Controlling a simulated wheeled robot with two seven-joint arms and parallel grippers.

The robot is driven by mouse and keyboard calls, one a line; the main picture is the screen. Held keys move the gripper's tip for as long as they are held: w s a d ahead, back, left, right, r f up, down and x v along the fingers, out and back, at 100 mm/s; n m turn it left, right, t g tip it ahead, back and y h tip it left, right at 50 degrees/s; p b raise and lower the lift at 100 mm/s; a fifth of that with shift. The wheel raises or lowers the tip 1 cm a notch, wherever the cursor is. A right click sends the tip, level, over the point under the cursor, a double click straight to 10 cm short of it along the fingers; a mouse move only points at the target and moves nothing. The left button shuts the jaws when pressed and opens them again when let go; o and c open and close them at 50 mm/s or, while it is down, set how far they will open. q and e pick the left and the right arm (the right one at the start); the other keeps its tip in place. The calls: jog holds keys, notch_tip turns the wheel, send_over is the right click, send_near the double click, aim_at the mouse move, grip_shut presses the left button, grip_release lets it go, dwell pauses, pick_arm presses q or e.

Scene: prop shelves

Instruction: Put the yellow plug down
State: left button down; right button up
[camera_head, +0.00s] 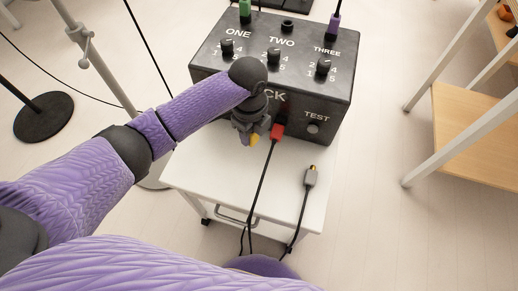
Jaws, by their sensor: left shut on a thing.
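The yellow plug (254,140) shows as a small yellow patch below my left gripper (252,134). My left gripper is shut on it in front of the black box (285,80), left of the red plug. The gripper hides most of the yellow plug, and I cannot tell whether it touches the box or the white table (243,185). My right gripper is not in view.
A red plug (277,131) is at the box's front, its cable running down over the table. Green (245,11) and purple (334,22) plugs stand in the box top. A wooden shelf (470,130) stands at right.

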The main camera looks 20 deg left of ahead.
pick_arm(q)
notch_tip(320, 180, down, 11)
jog(key=b, duration=0.6)
jog(key=shift+r, duration=0.25)
jog(key=shift+f, duration=0.1)
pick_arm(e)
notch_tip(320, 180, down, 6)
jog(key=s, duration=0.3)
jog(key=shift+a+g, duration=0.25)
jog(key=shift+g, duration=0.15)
pick_arm(q)
jog(key=shift+c, duration=1.5)
grip_release()
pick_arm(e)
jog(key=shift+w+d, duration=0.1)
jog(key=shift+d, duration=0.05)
pick_arm(q)
jog(key=shift+w, duration=0.1)
notch_tip(320, 180, up, 12)
jog(key=p, duration=0.6)
jog(key=shift+f+p, duration=0.1)
jog(key=shift+p, duration=0.2)
jog(key=shift+r, duration=0.3)
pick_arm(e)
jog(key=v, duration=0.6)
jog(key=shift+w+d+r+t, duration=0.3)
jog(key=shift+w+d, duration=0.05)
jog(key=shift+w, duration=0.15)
